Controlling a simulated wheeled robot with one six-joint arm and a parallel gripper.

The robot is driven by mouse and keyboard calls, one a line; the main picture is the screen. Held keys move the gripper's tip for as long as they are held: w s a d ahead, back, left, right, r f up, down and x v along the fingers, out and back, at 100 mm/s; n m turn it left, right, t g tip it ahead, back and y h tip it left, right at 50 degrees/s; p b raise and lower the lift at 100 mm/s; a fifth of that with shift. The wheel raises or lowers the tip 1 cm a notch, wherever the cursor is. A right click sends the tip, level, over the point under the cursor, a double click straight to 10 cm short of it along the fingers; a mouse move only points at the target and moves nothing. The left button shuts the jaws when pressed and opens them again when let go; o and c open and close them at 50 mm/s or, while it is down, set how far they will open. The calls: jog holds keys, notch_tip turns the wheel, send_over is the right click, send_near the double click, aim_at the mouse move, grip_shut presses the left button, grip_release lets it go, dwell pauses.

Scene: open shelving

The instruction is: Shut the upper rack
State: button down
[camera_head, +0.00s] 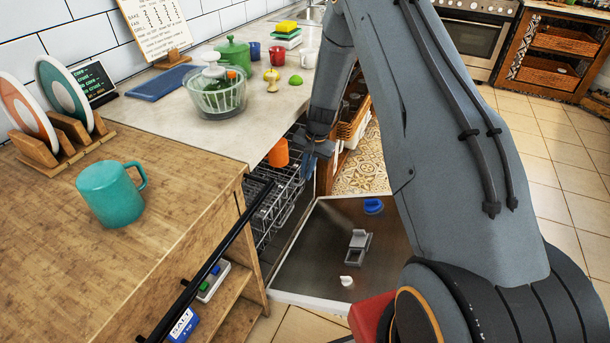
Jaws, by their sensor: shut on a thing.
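The open dishwasher stands under the counter, its door (315,255) folded down flat. The upper rack (274,190), a wire basket, sticks out part of the way from under the counter edge. An orange cup (278,153) is at the rack's far side. My gripper (311,155) is at the rack's front edge, pointing down, and is shut on it. The fingertips are small and partly hidden, so the exact grip point is unclear. My arm covers much of the view's right side.
The door holds a blue cap (373,206) and a grey dispenser (359,247). The counter above carries a salad spinner (215,90) and a green pot (233,53). A teal mug (110,193) stands on the wooden top at left. A black bar (210,265) runs along its front.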

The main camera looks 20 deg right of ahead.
dwell(0.3)
jog(key=c, duration=1.9)
grip_release()
